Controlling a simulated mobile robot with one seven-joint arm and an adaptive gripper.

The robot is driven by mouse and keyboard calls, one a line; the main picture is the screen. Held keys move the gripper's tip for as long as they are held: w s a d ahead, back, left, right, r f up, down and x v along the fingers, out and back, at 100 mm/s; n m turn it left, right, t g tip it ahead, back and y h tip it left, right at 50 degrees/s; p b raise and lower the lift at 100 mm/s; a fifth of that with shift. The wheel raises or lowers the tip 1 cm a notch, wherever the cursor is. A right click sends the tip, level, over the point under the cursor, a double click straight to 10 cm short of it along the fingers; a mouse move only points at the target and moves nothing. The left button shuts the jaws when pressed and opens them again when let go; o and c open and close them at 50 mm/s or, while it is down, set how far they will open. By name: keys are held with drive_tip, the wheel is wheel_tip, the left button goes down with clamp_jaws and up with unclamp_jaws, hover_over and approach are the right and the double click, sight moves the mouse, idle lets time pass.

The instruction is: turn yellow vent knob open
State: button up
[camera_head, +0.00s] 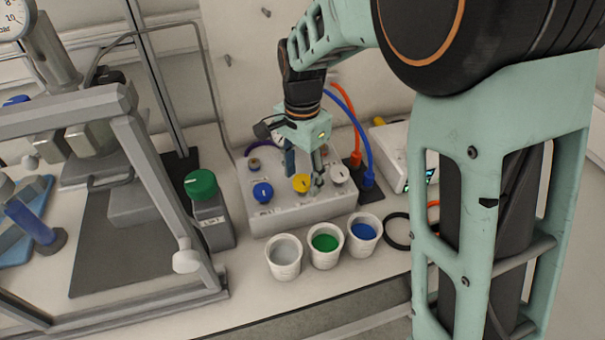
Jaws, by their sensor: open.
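The yellow vent knob (302,183) sits on the front slope of a light grey control box (300,211), between a blue knob (262,192) on the left and a white knob (340,174) on the right. My gripper (304,182) points down over the box, with its fingers apart. One finger shows left of the yellow knob and the other right of it. From this view I cannot tell whether either finger touches the knob. The knob's top face is visible with a small mark on it.
Blue and orange cables (352,125) run behind right. A white device (392,150) stands right.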

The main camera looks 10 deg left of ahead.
drive_tip(key=shift+c, duration=0.3)
drive_tip(key=c, duration=1.1)
drive_tip(key=shift+n, duration=0.4)
drive_tip(key=n, duration=0.3)
drive_tip(key=shift+n+p, duration=0.35)
drive_tip(key=shift+n, duration=0.05)
drive_tip(key=n, duration=0.4)
drive_tip(key=shift+n, duration=0.3)
drive_tip(key=n+p, duration=0.1)
drive_tip(key=n, duration=0.3)
drive_tip(key=n+p, duration=0.1)
drive_tip(key=n, duration=0.3)
drive_tip(key=shift+a+n, duration=0.1)
drive_tip(key=shift+n, duration=0.4)
